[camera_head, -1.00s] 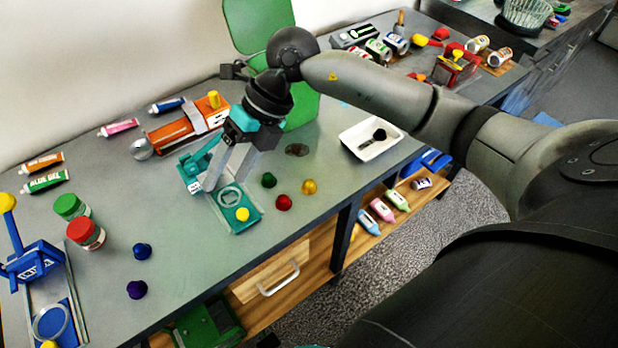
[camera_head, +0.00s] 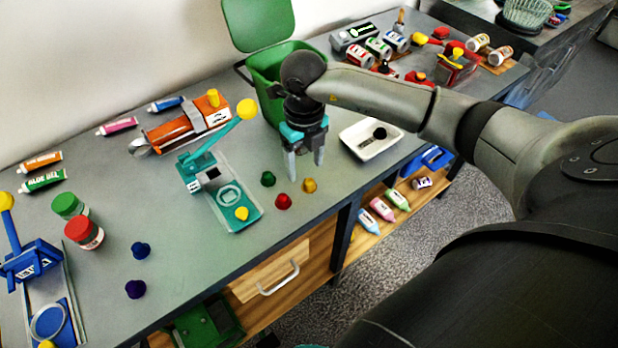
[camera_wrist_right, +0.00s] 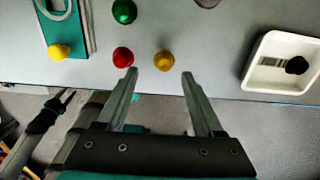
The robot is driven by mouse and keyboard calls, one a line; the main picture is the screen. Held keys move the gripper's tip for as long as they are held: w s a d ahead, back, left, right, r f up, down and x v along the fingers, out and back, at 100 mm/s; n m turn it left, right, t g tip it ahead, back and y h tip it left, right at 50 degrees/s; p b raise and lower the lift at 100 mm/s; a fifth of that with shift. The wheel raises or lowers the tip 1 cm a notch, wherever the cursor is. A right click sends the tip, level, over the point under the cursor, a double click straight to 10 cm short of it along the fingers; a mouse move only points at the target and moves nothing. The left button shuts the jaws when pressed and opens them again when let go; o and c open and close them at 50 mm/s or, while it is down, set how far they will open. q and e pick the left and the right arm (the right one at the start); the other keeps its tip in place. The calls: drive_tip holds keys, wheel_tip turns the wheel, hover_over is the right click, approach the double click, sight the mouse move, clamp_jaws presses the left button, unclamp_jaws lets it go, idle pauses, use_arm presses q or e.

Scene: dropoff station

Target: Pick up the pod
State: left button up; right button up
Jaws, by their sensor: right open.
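Several small pods stand on the grey table: a green pod (camera_head: 268,179), a red pod (camera_head: 284,202) and a gold pod (camera_head: 309,185). In the right wrist view are the same green pod (camera_wrist_right: 124,11), red pod (camera_wrist_right: 123,57) and gold pod (camera_wrist_right: 164,61). My right gripper (camera_head: 305,170) points down, open and empty, behind the red and gold pods. In the right wrist view its fingertips (camera_wrist_right: 160,73) straddle the gold pod's direction; contact is not visible.
A white tray (camera_head: 352,145) with a black pod (camera_head: 380,133) stands right of my gripper. A green bin (camera_head: 262,80) is behind it. Blue (camera_head: 140,250) and purple (camera_head: 136,289) pods stand front left. The table's front edge is close to the red pod.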

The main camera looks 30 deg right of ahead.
sight(308, 182)
drive_tip(key=f, duration=0.5)
drive_tip(key=shift+d+f, duration=0.35)
drive_tip(key=shift+w, duration=0.1)
drive_tip(key=c, duration=1)
